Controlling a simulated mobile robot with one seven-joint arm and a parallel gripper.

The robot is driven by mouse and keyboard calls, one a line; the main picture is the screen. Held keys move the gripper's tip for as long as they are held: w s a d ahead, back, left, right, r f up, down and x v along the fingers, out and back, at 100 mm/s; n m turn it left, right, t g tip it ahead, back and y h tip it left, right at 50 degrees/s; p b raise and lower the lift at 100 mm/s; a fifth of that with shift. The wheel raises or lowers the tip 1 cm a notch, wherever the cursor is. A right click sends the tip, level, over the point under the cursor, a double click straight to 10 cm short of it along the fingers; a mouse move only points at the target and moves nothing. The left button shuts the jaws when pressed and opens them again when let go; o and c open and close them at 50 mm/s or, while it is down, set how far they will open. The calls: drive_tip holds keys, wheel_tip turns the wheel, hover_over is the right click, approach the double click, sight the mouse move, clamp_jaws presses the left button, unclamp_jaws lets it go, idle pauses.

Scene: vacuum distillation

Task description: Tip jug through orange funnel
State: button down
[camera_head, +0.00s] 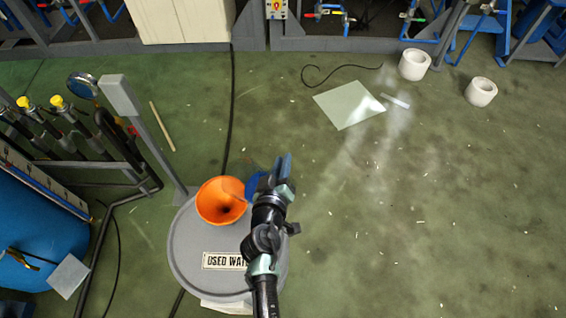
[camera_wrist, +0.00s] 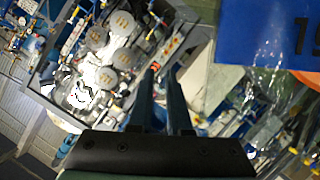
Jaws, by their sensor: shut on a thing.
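The orange funnel (camera_head: 221,203) stands on the grey drum (camera_head: 190,262) marked "USED WAT…", its wide mouth facing up. My gripper (camera_head: 283,167) is to the right of the funnel and above the drum. It is shut on the jug, which is clear and hard to make out. The jug's blue part (camera_head: 254,184) shows between the gripper and the funnel, and a faint clear edge overlaps the funnel's right rim. In the wrist view a blue panel with a number (camera_wrist: 262,38) shows at upper right, beside my gripper's fingers (camera_wrist: 163,78). Whether liquid is flowing cannot be told.
A grey post (camera_head: 150,130) rises behind the drum. Pipes with yellow caps (camera_head: 58,102) and a blue tank (camera_head: 40,235) are at left. A pale sheet (camera_head: 348,106) and two white rings (camera_head: 414,64) lie on the floor at upper right. The right floor is clear.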

sight(260, 167)
drive_tip(key=shift+w+a+f+n+b, duration=0.1)
drive_tip(key=shift+a+n+b, duration=0.05)
drive_tip(key=shift+n+b, duration=0.2)
drive_tip(key=shift+a+r+n+t+h+b, duration=0.2)
drive_tip(key=shift+a+n+h+b, duration=0.15)
drive_tip(key=shift+a+n, duration=0.25)
drive_tip(key=shift+a+r+n+t+h+b, duration=0.15)
drive_tip(key=shift+a+n+t+h+b, duration=0.1)
drive_tip(key=shift+a+n+h, duration=0.25)
drive_tip(key=shift+a+r+n+h+b, duration=0.15)
drive_tip(key=shift+a+r+n+b, duration=0.1)
drive_tip(key=shift+a+n+b, duration=0.2)
drive_tip(key=shift+a+r+n+h+b, duration=0.15)
drive_tip(key=shift+a+r+n+b, duration=0.1)
drive_tip(key=shift+a+n, duration=0.25)
drive_tip(key=shift+a+r+n+h+b, duration=0.15)
drive_tip(key=shift+a+r+n+b, duration=0.15)
drive_tip(key=shift+a, duration=0.25)
drive_tip(key=shift+w+a+r+n+t+h+b, duration=0.15)
drive_tip(key=shift+a+r+n+t+b, duration=0.15)
drive_tip(key=shift+a+n, duration=0.4)
drive_tip(key=shift+s+a+r+n+t+h+b, duration=0.15)
drive_tip(key=shift+a+r+n+b, duration=0.25)
drive_tip(key=shift+a, duration=0.45)
drive_tip(key=shift+w+a+r+n+t+h+b, duration=0.1)
drive_tip(key=shift+a+r+n+t+h+b, duration=0.15)
drive_tip(key=shift+a+n, duration=0.45)
drive_tip(key=shift+a, duration=0.3)
idle(0.8)
